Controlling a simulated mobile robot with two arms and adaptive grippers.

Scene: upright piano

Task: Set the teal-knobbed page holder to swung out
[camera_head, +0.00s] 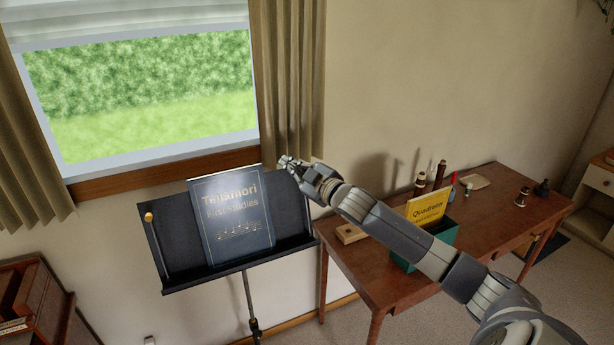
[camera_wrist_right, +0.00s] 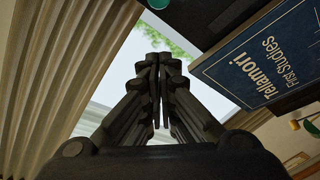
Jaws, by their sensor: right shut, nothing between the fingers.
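A black music stand (camera_head: 285,218) holds a dark blue book (camera_head: 232,222) titled Tellamori First Studies, which also shows in the right wrist view (camera_wrist_right: 262,70). A teal knob (camera_wrist_right: 158,4) shows at the top edge of the right wrist view, cut off by the frame. I cannot make it out in the head view, where my right gripper covers the stand's upper right corner. My right gripper (camera_head: 286,162) is shut and empty there; its fingertips (camera_wrist_right: 158,60) are apart from the teal knob in the wrist view. My left gripper is not in view.
A brown desk (camera_head: 360,275) stands to the right, with a green box (camera_head: 443,232) holding a yellow book (camera_head: 427,207), and several small items. My right arm passes over it. A curtain (camera_head: 290,80) and window (camera_head: 140,90) are behind the stand.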

